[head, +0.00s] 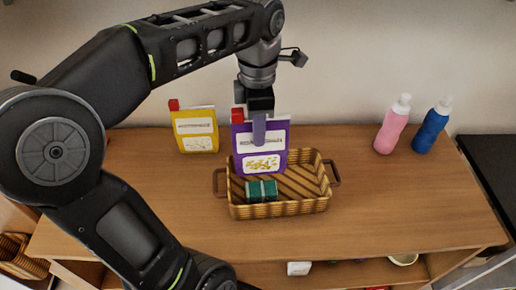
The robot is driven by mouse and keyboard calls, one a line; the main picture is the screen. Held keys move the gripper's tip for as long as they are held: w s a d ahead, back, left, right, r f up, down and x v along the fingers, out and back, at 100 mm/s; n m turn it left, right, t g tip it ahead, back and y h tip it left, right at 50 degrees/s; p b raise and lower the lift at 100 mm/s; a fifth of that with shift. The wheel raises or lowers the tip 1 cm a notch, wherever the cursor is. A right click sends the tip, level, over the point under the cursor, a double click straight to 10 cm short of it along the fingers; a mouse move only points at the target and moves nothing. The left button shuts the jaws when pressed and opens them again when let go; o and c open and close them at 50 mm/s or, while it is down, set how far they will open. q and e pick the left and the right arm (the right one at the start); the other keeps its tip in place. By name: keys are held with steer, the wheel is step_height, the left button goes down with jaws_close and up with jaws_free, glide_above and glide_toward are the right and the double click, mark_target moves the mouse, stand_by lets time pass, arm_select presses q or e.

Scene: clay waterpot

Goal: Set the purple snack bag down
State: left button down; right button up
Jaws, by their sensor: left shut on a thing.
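The purple snack bag (274,163) has a white label and a red cap at its top left corner. It hangs upright in my left gripper (259,128), which is shut on its upper edge. The bag is at the back left part of the wicker basket (282,211) and covers part of the basket's rim. I cannot tell whether its bottom touches the basket. A green box (261,191) lies in the basket at the left front. My right gripper is not in view.
A yellow snack bag (196,131) stands at the back left of the wooden tabletop (410,200). A pink bottle (391,128) and a blue bottle (431,129) stand at the back right. The tabletop right of the basket is clear. A lower shelf holds small items.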

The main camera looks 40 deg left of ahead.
mark_target(258, 149)
arm_select(q)
steer(key=shift+w+a+f+b, duration=0.1)
steer(key=shift+w+f+b, duration=0.05)
steer(key=shift+f+b, duration=0.4)
steer(key=shift+w+a+f+b, duration=0.1)
steer(key=shift+f+b, duration=0.2)
steer(key=shift+f, duration=0.3)
step_height(258, 149, down, 4)
steer(key=shift+f+p, duration=0.15)
steer(key=shift+p, duration=0.15)
steer(key=shift+f, duration=0.15)
steer(key=shift+f, duration=0.25)
steer(key=c, duration=1.1)
jaws_free()
steer(key=shift+r, duration=0.1)
steer(key=shift+c, duration=0.2)
